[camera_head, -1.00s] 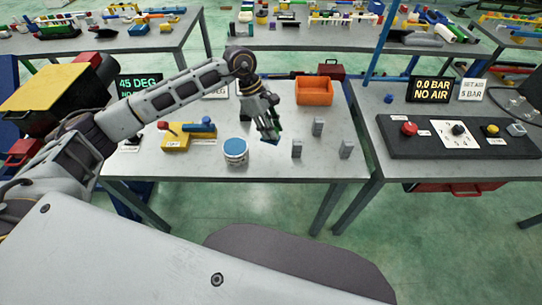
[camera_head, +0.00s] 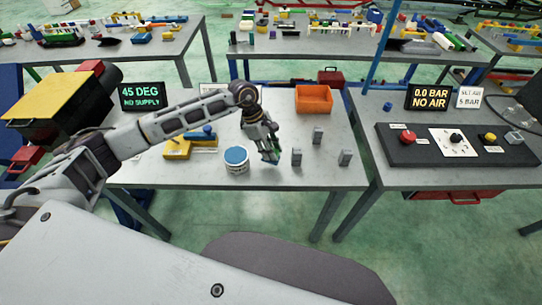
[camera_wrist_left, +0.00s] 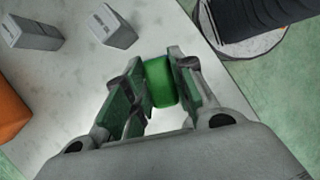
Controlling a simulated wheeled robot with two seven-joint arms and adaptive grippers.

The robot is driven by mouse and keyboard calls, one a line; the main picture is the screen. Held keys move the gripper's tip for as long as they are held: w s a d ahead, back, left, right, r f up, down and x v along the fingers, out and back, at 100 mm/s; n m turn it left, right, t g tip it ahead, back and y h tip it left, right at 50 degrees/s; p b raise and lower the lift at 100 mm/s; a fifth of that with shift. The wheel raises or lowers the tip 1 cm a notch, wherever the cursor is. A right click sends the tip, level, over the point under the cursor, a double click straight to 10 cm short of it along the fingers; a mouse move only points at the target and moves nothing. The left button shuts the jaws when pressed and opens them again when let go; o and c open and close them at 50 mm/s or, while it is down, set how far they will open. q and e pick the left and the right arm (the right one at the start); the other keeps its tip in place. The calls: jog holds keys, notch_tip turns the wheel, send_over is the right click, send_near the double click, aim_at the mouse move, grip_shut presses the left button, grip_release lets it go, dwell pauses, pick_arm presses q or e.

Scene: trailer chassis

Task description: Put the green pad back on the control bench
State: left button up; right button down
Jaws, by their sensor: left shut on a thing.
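The green pad (camera_wrist_left: 160,82) is a rounded green piece between the two fingers of my left gripper (camera_wrist_left: 157,90) in the left wrist view. The fingers are shut on it. In the head view my left gripper (camera_head: 270,157) points down over the middle bench (camera_head: 215,178), between a blue-lidded tin and a small grey block. The pad is mostly hidden by the fingers there. I cannot tell whether it touches the bench top. The bench at the right (camera_head: 465,176) carries a black control panel (camera_head: 395,157) with knobs. My right gripper is not in view.
The tin (camera_head: 237,167) stands close left of my left gripper. Several grey blocks (camera_head: 318,135) stand to its right. An orange bin (camera_head: 314,106) is behind them, and a yellow fixture (camera_head: 177,149) is at the left. A narrow gap separates the two benches.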

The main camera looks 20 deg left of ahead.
pick_arm(q)
jog(key=shift+f+p, duration=0.4)
jog(key=shift+f, duration=1.45)
jog(key=shift+f, duration=0.1)
jog(key=o, duration=0.9)
